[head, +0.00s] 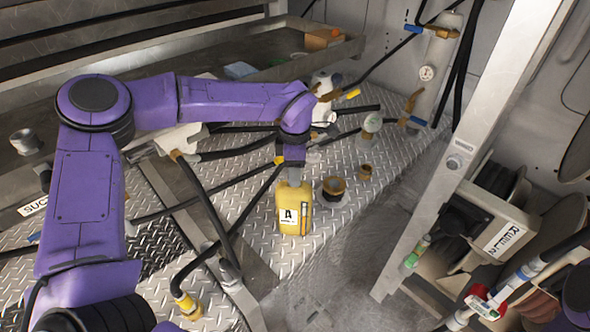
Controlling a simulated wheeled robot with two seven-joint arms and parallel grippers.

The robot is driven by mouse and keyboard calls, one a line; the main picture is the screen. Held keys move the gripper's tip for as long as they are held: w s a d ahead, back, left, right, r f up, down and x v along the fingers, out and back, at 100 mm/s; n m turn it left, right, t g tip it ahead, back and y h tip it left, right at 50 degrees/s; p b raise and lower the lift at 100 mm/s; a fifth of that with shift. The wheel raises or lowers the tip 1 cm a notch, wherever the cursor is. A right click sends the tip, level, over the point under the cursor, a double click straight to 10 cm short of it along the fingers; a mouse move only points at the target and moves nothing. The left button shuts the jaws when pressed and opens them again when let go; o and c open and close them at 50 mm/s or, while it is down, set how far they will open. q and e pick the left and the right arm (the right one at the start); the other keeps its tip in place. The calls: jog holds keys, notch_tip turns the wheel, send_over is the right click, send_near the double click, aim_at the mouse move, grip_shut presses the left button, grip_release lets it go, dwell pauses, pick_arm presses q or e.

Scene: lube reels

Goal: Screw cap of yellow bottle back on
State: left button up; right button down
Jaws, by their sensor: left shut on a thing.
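The yellow bottle (293,222) stands upright on the diamond-plate deck, with a white label marked "A" facing me. My left arm reaches in from the left and bends down at the wrist. My left gripper (291,172) points down right at the top of the bottle and is shut on the cap. The cap and the bottle's neck are hidden by the gripper, so I cannot tell how the cap sits on the neck. My right gripper is not in view.
A brass fitting (334,187) stands close to the right of the bottle, with a smaller one (365,172) beyond it. Black hoses (247,180) cross the deck on the left. A metal post (470,130) and hose reels (492,185) are at the right.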

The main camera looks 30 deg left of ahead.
pick_arm(q)
jog(key=shift+m, duration=0.5)
jog(key=m, duration=0.4)
jog(key=shift+s, duration=0.1)
jog(key=shift+f+m, duration=0.1)
jog(key=shift+m, duration=0.5)
jog(key=m, duration=0.4)
jog(key=o, duration=1.4)
